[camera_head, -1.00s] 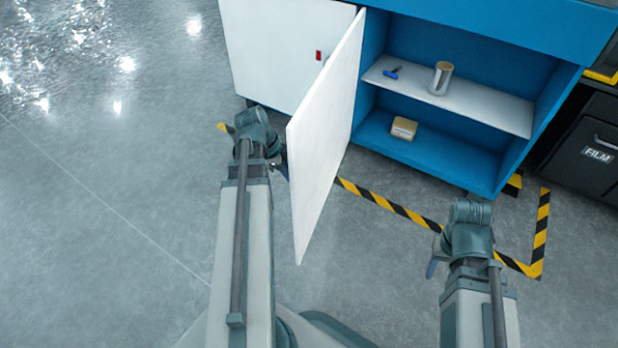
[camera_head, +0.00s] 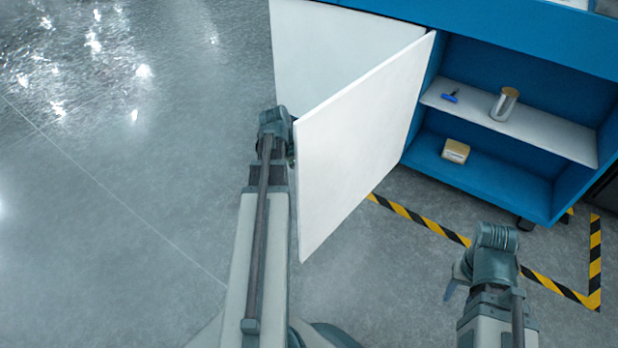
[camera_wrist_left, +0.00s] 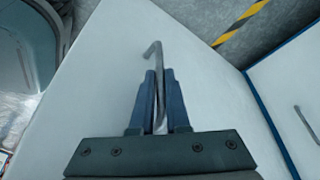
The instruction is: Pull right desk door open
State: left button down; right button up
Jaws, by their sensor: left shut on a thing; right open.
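The right desk door (camera_head: 365,135) is a white panel standing well open from the blue desk (camera_head: 500,175). Its inner face shows in the head view; its handle side faces left. In the left wrist view, my left gripper (camera_wrist_left: 155,85) is shut on the door's grey bar handle (camera_wrist_left: 152,55), on the door's outer face (camera_wrist_left: 90,75). In the head view the door hides the left fingers and the handle. My right gripper (camera_head: 453,282) is open and empty, low at the right, in front of the desk and apart from it.
The other white door (camera_head: 335,45) is closed. Inside the desk, a shelf (camera_head: 545,140) bears a blue tool (camera_head: 450,97) and a silver roll (camera_head: 504,104); a tan block (camera_head: 456,151) lies below. Yellow-black tape (camera_head: 420,219) marks the floor. The floor at left is clear.

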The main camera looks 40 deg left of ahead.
dwell(0.3)
pick_arm(q)
jog(key=c, duration=0.9)
grip_release()
jog(key=shift+w, duration=0.1)
jog(key=p+v, duration=1.2)
jog(key=v, duration=0.2)
jog(key=shift+p, duration=0.4)
jog(key=shift+f, duration=0.15)
